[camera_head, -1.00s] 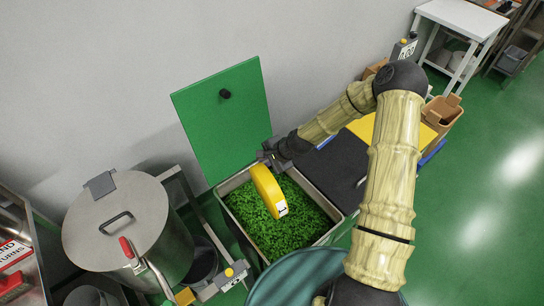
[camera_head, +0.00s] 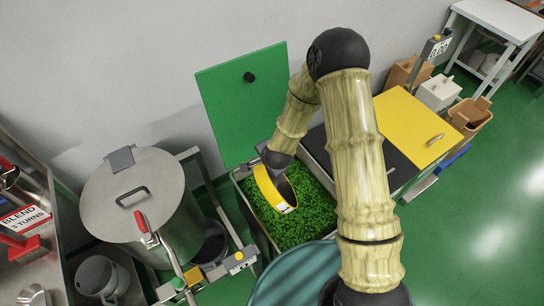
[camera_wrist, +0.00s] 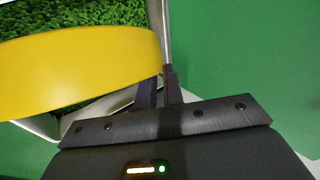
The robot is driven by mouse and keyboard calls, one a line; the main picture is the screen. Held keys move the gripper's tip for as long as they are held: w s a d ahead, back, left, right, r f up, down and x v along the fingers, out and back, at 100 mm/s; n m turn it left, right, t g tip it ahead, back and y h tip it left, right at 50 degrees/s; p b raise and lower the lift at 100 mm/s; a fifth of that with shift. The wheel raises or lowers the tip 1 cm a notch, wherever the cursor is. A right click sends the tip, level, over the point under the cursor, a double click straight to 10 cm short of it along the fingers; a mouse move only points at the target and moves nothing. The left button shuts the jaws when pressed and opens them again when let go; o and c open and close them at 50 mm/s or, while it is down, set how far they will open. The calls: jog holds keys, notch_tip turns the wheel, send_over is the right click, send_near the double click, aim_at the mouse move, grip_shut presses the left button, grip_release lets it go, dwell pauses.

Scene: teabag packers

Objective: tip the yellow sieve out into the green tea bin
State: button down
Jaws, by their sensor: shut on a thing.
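The yellow sieve (camera_head: 264,187) hangs tilted, its rim steeply on edge, over the green tea bin (camera_head: 242,199). I cannot tell whether anything is left in the sieve.
A large steel drum (camera_head: 133,200) with a lid and red-handled lever stands left of the bin. A black-topped bin and a yellow-lidded bin (camera_head: 415,130) stand to the right. A teal round top (camera_head: 295,275) is in front. Cardboard boxes (camera_head: 470,115) stand at far right.

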aim_at(258, 166)
jog(key=shift+s+a+f+n+t+h, duration=0.2)
jog(key=shift+s+a+t+h, duration=0.25)
jog(key=shift+a, duration=0.3)
jog(key=shift+s+a+f+n+t+h, duration=0.15)
jog(key=shift+s+a+n+t+h, duration=0.1)
jog(key=shift+s+a+h, duration=0.4)
jog(key=s+a+f+t+h+b, duration=0.1)
jog(key=a+f+n+t+h+b, duration=0.1)
jog(key=a, duration=0.1)
jog(key=s+a+f+n+t+h+b, duration=0.1)
jog(key=t, duration=0.1)
jog(key=shift+s+a+f+h, duration=0.1)
jog(key=shift+s+a+h, duration=0.05)
jog(key=shift+s+h, duration=0.2)
